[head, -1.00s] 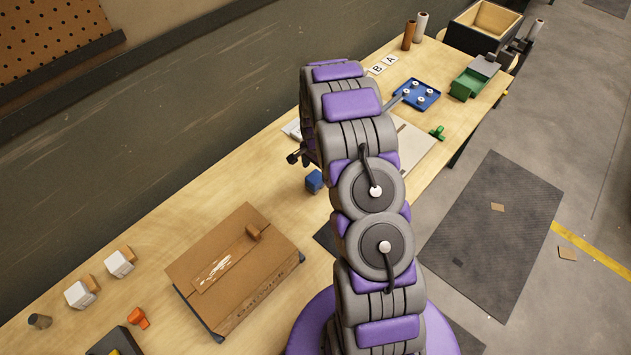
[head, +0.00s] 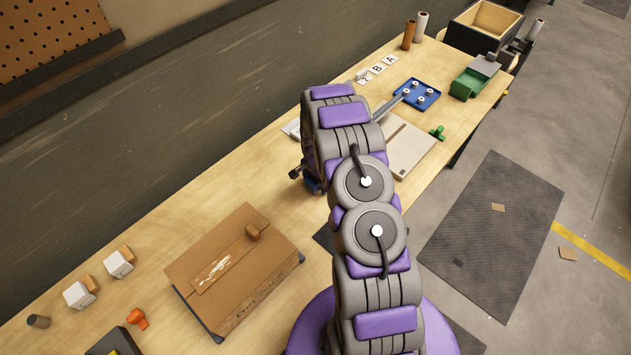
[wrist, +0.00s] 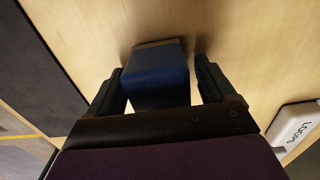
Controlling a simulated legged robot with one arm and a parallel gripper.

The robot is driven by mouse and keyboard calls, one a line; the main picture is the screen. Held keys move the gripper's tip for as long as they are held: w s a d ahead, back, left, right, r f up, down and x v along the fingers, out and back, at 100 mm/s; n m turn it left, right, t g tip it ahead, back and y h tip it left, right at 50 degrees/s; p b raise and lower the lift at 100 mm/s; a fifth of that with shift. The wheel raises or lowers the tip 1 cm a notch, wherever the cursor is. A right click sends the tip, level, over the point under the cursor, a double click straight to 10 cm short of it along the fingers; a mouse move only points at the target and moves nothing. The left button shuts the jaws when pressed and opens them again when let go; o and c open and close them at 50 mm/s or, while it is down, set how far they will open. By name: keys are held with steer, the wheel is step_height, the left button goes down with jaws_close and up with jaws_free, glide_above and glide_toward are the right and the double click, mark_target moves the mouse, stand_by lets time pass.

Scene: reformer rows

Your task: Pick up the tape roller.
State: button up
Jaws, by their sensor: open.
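A dark blue, block-like thing (wrist: 157,80), which I take to be the tape roller, stands on the wooden bench with a tan edge at its far side. In the wrist view my gripper (wrist: 160,74) is open, with one black finger on each side of it. A narrow gap shows on the right; the left finger is very close, and I cannot tell whether it touches. In the head view the blue thing (head: 313,186) is mostly hidden under my arm's end.
A cardboard box (head: 235,270) lies on the bench to the left. A flat tan board (head: 405,148) and a blue tray (head: 417,94) lie beyond my arm. A white label block (wrist: 297,126) is right of my gripper. Bare bench lies behind the blue thing.

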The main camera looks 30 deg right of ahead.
steer(key=shift+c, duration=0.4)
steer(key=shift+a, duration=0.2)
steer(key=c, duration=1.1)
steer(key=shift+r, duration=0.1)
steer(key=shift+d+r, duration=0.1)
steer(key=shift+r, duration=0.35)
steer(key=r, duration=0.2)
steer(key=shift+s+r, duration=0.3)
steer(key=shift+r, duration=0.1)
steer(key=s+a, duration=0.1)
steer(key=s, duration=0.4)
steer(key=s+a, duration=0.2)
steer(key=s, duration=0.3)
steer(key=s+a+r, duration=0.1)
steer(key=s, duration=0.3)
steer(key=shift+s+a+r, duration=0.1)
steer(key=shift+s+a, duration=0.1)
steer(key=shift+s, duration=0.2)
